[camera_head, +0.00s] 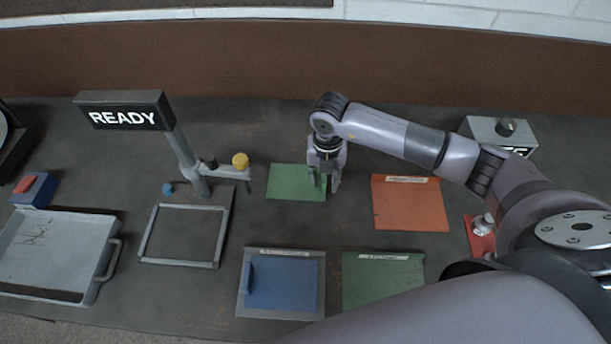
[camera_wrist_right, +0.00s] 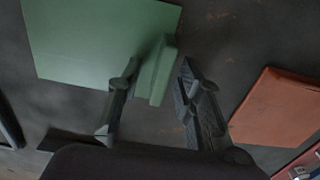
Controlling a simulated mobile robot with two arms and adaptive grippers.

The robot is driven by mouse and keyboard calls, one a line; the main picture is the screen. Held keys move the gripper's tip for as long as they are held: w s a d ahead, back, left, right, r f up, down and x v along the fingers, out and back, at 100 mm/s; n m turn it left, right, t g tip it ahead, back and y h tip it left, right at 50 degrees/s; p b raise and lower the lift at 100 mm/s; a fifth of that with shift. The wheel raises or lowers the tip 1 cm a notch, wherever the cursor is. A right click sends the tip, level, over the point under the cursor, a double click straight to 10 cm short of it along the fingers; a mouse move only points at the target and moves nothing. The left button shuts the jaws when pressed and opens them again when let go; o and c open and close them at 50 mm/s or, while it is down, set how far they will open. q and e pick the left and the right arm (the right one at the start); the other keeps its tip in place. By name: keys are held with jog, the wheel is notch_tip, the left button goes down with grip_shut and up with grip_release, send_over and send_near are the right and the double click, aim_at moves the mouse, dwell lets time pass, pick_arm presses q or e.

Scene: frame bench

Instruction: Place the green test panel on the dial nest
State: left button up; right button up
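The green test panel (camera_head: 287,182) lies flat on the dark bench in the middle. In the right wrist view the panel (camera_wrist_right: 90,40) has a raised green grip bar (camera_wrist_right: 158,72) near one edge. My right gripper (camera_head: 324,186) is down at the panel's right end. In the wrist view its fingers (camera_wrist_right: 155,85) are apart, one on each side of the bar; I cannot tell whether either touches it. The dial nest (camera_head: 226,225) is an empty grey frame to the left, with a post, a dial arm and a READY sign. My left gripper is out of view.
A blue panel sits on a grey plate (camera_head: 310,314) at the front. A green mat (camera_head: 360,290) and an orange mat (camera_head: 412,207) lie to the right. A metal tray (camera_head: 45,240) stands at left.

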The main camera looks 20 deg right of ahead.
jog(key=shift+f, duration=0.15)
jog(key=shift+c, duration=0.2)
grip_shut()
dwell(0.6)
